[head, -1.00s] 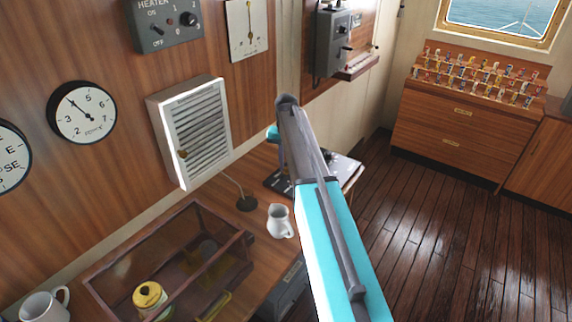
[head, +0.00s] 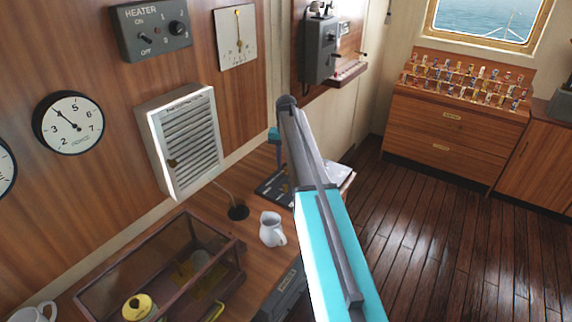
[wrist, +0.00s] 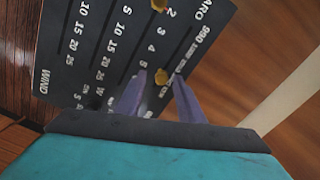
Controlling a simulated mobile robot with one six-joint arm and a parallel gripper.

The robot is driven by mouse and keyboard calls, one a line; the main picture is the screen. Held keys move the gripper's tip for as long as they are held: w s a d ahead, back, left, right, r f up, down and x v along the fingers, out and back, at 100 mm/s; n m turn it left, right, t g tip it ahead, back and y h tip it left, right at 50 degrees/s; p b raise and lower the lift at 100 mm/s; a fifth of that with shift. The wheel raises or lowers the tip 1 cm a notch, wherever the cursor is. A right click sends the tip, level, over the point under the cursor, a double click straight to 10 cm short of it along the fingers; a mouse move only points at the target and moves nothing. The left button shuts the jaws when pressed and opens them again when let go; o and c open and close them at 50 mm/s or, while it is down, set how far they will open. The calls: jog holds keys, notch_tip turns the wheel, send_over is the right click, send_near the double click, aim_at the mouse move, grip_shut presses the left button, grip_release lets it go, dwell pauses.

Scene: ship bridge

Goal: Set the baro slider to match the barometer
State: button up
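The slider panel (wrist: 100,45) is a dark board with white scales in the wrist view, one marked BARO. In the head view this dark panel (head: 268,190) lies on the desk, partly hidden by my arm. No dial here is readable as the barometer.
A round dial (head: 68,122) numbered 2 to 7, a heater box (head: 152,30) and a louvred white vent box (head: 182,140) are on the wall. A white jug (head: 271,230) and a glass-sided case (head: 150,265) stand on the desk. Open floor (head: 440,230) lies right.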

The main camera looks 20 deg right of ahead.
aim_at(286, 168)
jog(key=shift+a+r, duration=0.1)
notch_tip(286, 168, up, 14)
jog(key=p, duration=0.6)
jog(key=shift+p, duration=0.35)
jog(key=shift+f, duration=0.2)
dwell(0.5)
